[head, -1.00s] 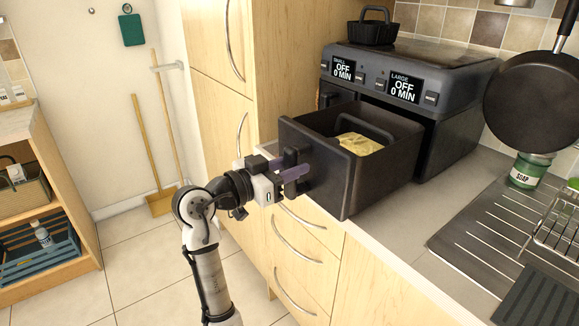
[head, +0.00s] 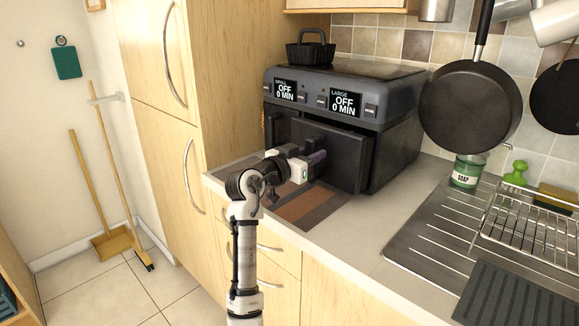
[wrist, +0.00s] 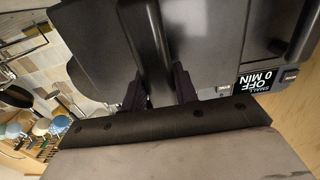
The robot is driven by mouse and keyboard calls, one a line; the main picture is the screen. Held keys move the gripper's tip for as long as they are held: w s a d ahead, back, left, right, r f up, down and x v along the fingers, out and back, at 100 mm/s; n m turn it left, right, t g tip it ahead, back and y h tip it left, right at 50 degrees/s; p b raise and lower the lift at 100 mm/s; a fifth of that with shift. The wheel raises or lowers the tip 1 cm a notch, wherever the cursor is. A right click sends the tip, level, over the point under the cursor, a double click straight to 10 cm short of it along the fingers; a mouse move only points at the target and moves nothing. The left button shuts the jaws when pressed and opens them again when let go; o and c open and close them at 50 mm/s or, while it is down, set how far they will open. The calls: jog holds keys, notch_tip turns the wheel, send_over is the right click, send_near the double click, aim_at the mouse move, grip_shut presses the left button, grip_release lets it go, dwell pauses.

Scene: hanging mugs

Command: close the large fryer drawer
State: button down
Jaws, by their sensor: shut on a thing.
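The large fryer drawer (head: 345,160) is a dark front on the right half of the black air fryer (head: 400,150). My gripper (head: 314,163) is at the drawer's handle, at the left side of that front. In the wrist view the two purple-dark fingers (wrist: 160,92) are on either side of the vertical handle (wrist: 152,45) and shut on it. The drawer's inside is hidden.
A striped mat (head: 305,207) lies on the counter below the fryer. A small black basket (head: 310,48) stands on top. A pan (head: 472,105) hangs at right, above the soap jar (head: 466,171) and dish rack (head: 530,225). A tall wooden cupboard (head: 160,110) stands left.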

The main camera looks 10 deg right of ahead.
jog(key=x, duration=0.5)
jog(key=shift+w+d, duration=0.15)
jog(key=shift+d, duration=0.1)
jog(key=c, duration=1.1)
grip_release()
jog(key=shift+a, duration=0.1)
jog(key=b+v, duration=0.3)
jog(key=v, duration=1.1)
